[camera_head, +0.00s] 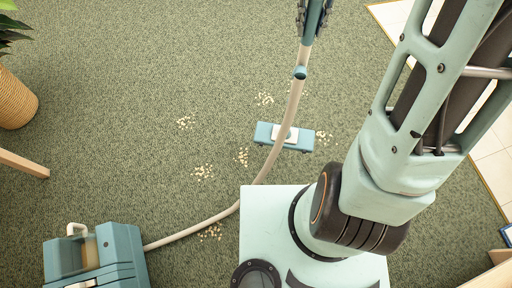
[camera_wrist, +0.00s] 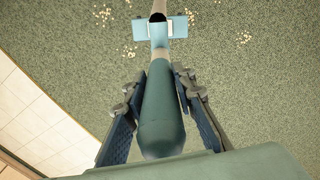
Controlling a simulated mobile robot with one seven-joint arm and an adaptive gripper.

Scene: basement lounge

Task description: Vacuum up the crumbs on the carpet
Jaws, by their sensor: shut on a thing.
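My gripper (camera_wrist: 161,90) is shut on the teal handle (camera_wrist: 161,125) of the vacuum wand; its fingers flank the handle. In the head view my gripper (camera_head: 313,18) is at the top edge, partly cut off. The teal floor nozzle (camera_head: 262,133) rests on the green carpet, with crumbs around it. Pale crumbs lie in several patches: behind the nozzle (camera_head: 264,99), to its right (camera_head: 323,138), to its left (camera_head: 243,156), and farther left (camera_head: 185,122) and (camera_head: 203,172). Another patch (camera_head: 211,231) lies by the hose (camera_head: 220,214). The teal canister (camera_head: 122,256) stands at lower left.
A woven planter (camera_head: 15,102) stands at the left edge, above a wooden leg (camera_head: 24,164). Pale tiles (camera_head: 490,140) border the carpet on the right. The hose curves across the carpet from canister to wand. Open carpet (camera_head: 130,60) lies at upper left.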

